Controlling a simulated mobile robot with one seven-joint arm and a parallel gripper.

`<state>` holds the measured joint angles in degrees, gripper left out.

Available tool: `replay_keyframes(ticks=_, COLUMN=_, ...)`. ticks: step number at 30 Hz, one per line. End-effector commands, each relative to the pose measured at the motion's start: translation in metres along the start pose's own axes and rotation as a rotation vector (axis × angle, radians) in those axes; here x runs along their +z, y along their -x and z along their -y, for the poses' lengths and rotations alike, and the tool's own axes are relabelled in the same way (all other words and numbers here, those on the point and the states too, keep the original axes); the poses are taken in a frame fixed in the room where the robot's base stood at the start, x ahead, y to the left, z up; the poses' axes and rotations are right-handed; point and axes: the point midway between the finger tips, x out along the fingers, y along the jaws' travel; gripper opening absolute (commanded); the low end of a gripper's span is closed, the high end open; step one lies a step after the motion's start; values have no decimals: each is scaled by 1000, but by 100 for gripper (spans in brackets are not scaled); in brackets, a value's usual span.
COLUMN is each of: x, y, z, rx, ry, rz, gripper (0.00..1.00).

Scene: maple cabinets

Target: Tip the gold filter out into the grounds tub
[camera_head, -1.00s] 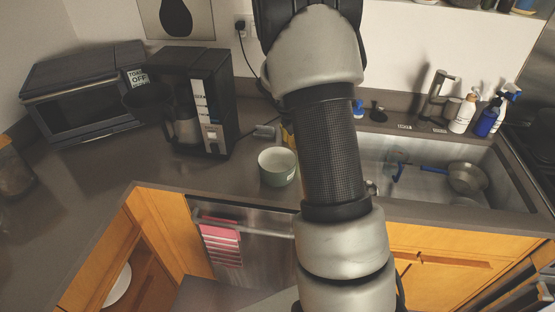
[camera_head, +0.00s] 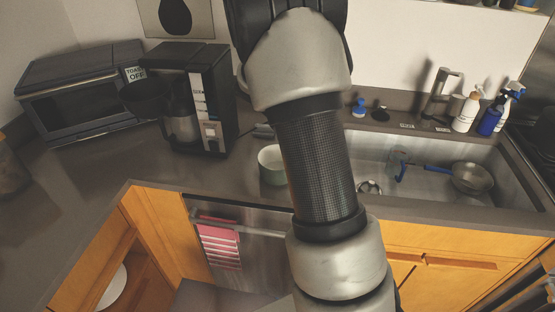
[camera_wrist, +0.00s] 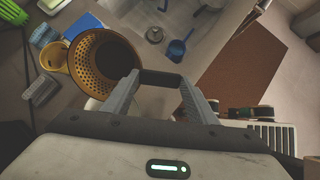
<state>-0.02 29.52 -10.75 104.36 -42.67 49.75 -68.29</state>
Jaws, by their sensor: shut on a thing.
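The gold filter (camera_wrist: 84,58) is a perforated gold cone at upper left in the wrist view. Its wide mouth is tilted toward the camera, and the inside is dark, so its contents cannot be made out. My gripper (camera_wrist: 160,80) is shut on the filter at a dark bar-like part by its rim. A pale green round tub (camera_head: 272,166), likely the grounds tub, stands on the counter in the head view, partly hidden by my arm. A pale edge (camera_wrist: 93,104) below the filter may be this tub. The head view hides my gripper and the filter.
A black coffee maker (camera_head: 222,105) and a toaster oven (camera_head: 80,100) stand left of the tub. The sink (camera_head: 430,165) at right holds a blue-handled pan (camera_head: 470,178). Spray bottles stand behind it. A yellow cup (camera_wrist: 54,57) is beside the filter in the wrist view.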

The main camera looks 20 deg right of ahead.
Motion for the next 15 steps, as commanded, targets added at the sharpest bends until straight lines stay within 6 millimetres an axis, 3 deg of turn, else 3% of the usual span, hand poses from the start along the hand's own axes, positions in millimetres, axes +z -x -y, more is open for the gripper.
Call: replay_keyframes(ticks=15, x=-6, y=5, z=0, rx=1, ry=1, rz=71, gripper=22)
